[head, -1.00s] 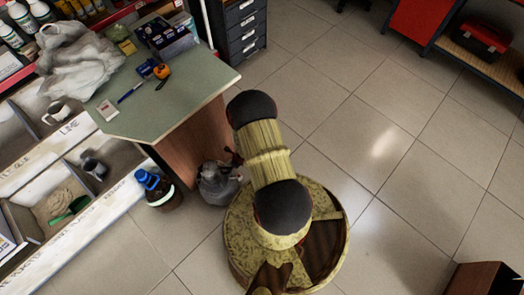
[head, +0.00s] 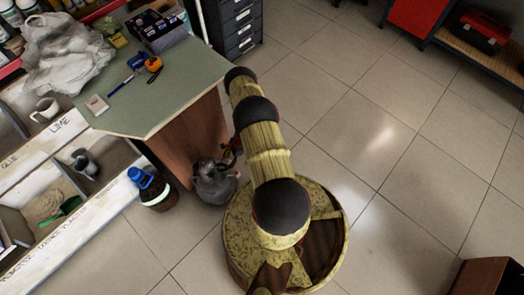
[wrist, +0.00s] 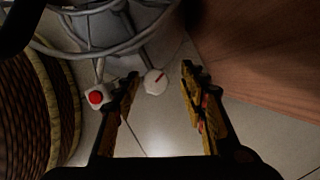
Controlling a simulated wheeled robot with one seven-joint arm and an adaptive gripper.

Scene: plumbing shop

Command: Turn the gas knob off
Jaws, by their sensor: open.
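A white round knob (wrist: 155,82) with a red pointer line shows in the wrist view, on a grey device with thick grey tubing. I take it to be the gas knob. Its red line slants up to the right. My gripper (wrist: 160,90) is open, its two yellow and black fingers on either side of the knob in the picture; whether they touch it I cannot tell. In the head view a grey rounded device (head: 215,185) stands on the floor beside the desk. My arm hides the area to its right, and the knob cannot be made out there.
A red button (wrist: 96,97) on a white box sits left of the knob.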

